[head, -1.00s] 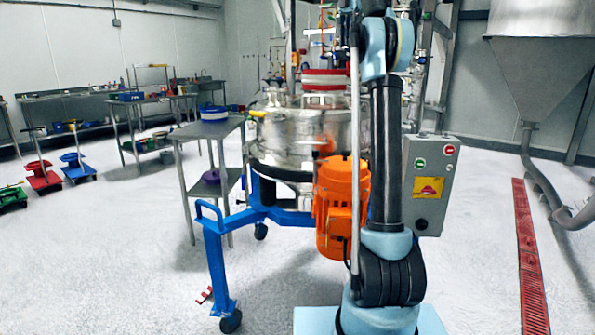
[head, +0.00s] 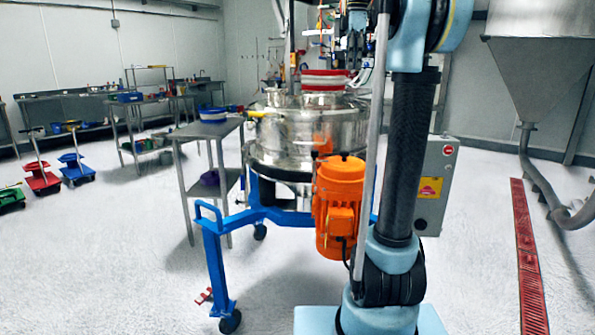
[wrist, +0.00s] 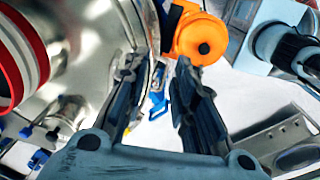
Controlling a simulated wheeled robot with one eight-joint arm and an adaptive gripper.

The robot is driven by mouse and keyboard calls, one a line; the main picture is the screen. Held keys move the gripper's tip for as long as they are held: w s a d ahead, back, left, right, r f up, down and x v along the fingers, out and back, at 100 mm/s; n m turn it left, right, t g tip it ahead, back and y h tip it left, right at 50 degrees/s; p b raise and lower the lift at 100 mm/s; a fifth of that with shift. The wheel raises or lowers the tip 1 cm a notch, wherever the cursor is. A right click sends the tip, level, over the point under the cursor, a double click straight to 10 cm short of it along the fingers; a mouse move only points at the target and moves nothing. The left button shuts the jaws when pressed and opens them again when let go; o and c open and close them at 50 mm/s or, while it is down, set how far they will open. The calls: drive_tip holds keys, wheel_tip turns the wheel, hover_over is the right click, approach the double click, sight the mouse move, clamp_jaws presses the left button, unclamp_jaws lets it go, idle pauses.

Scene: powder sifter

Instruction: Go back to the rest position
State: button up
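My gripper (wrist: 157,72) shows in the wrist view with its two dark fingers apart and nothing held between them. It hangs above the floor beside the steel sifter (wrist: 100,30), whose shiny lid fills the upper left of that view. The orange motor (wrist: 200,38) lies just beyond the right fingertip. In the head view the sifter (head: 290,135) stands on a blue wheeled frame (head: 213,255), with the orange motor (head: 340,200) in front. My wrist is near the top edge there, and the fingers cannot be made out clearly.
A red-and-white banded collar (head: 326,80) tops the sifter. A grey control box (head: 436,185) stands right behind my arm. A steel side table (head: 190,133) holds a blue-and-white container (head: 213,114). A large hopper (head: 540,65) is at right.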

drive_tip(key=s+f+m, duration=0.5)
drive_tip(key=s+f, duration=0.6)
drive_tip(key=f, duration=0.5)
drive_tip(key=s+f+m+t, duration=0.1)
drive_tip(key=s+f+m, duration=0.5)
drive_tip(key=s+f, duration=0.5)
drive_tip(key=s+f+m, duration=0.6)
drive_tip(key=s+f, duration=0.5)
drive_tip(key=f, duration=1.1)
drive_tip(key=shift+s, duration=0.2)
drive_tip(key=shift+d, duration=0.1)
